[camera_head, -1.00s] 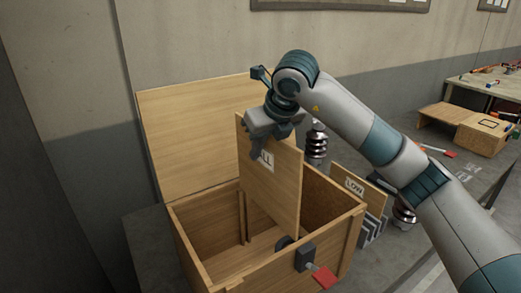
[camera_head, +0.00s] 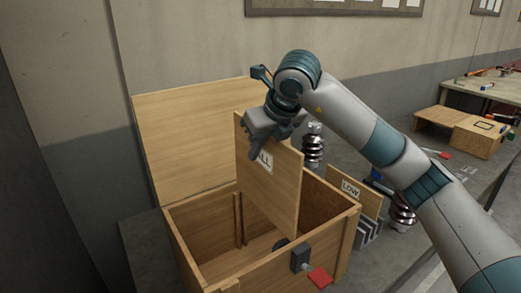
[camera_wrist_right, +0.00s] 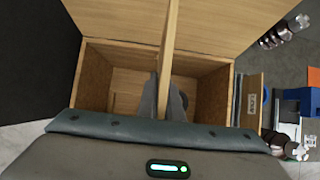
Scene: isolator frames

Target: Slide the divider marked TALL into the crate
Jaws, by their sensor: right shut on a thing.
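The wooden divider marked TALL (camera_head: 273,185) stands upright in the head view, its lower part inside the open wooden crate (camera_head: 332,234). My right gripper (camera_head: 257,146) is shut on its top edge, partly covering the label. In the right wrist view the divider (camera_wrist_right: 170,40) shows edge-on between the fingers (camera_wrist_right: 171,104), over the crate's (camera_wrist_right: 212,62) opening. A vertical strip (camera_head: 239,218) runs down the crate's inner wall, left of the divider. I cannot tell whether the divider's edges sit in any guides. My left gripper is not in view.
The raised lid (camera_head: 185,140) stands behind the crate. A latch (camera_head: 301,259) with a red tag (camera_head: 320,277) is on the front. A divider marked LOW (camera_head: 364,193) stands in a rack to the right, near dark ribbed parts (camera_head: 403,212). A workbench (camera_head: 487,92) is farther right.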

